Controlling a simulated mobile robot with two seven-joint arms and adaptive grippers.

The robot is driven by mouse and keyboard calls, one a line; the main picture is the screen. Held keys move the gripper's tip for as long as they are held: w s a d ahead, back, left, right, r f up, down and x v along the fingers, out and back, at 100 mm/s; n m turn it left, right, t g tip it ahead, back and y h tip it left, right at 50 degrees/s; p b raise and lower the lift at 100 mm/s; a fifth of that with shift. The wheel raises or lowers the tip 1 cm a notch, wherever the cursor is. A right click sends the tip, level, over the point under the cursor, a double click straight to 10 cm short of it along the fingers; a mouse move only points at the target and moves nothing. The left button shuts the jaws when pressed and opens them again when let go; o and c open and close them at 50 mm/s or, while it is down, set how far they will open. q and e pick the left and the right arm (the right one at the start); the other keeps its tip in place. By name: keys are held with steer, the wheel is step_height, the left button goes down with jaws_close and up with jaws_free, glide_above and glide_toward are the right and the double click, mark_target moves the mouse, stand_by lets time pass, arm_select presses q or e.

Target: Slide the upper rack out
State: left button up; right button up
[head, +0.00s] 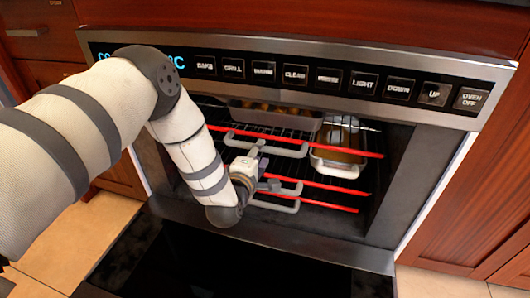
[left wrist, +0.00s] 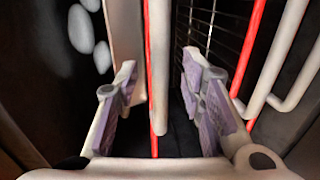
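The open oven holds wire racks with red front bars and grey handles. The upper rack's red bar (head: 345,150) crosses the opening, and its grey handle (head: 285,152) hangs in front. My left gripper (head: 262,150) is inside the opening, close to the upper handle and above the lower handles. In the left wrist view, my left gripper (left wrist: 158,88) has its fingers spread wide. A grey handle bar (left wrist: 158,70) and a red bar (left wrist: 149,40) show between or beyond the fingers; I cannot tell whether they touch. My right gripper is not in view.
A loaf pan (head: 338,160) and a dark filled tray (head: 275,115) sit inside the oven. Lower red bars (head: 330,205) and a lower handle (head: 275,207) lie just below my gripper. The dark oven door (head: 240,265) is folded down in front. Buttons (head: 295,75) line the top.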

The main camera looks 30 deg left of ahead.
mark_target(262, 150)
arm_select(q)
steer(key=b+x, duration=0.1)
steer(key=x, duration=0.2)
steer(key=shift+f, duration=0.2)
steer(key=shift+w+a+r, duration=0.1)
steer(key=shift+w+a, duration=0.05)
steer(key=shift+w, duration=0.3)
jaws_close()
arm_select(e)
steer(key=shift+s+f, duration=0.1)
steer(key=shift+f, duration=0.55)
arm_select(q)
steer(key=shift+s, duration=0.1)
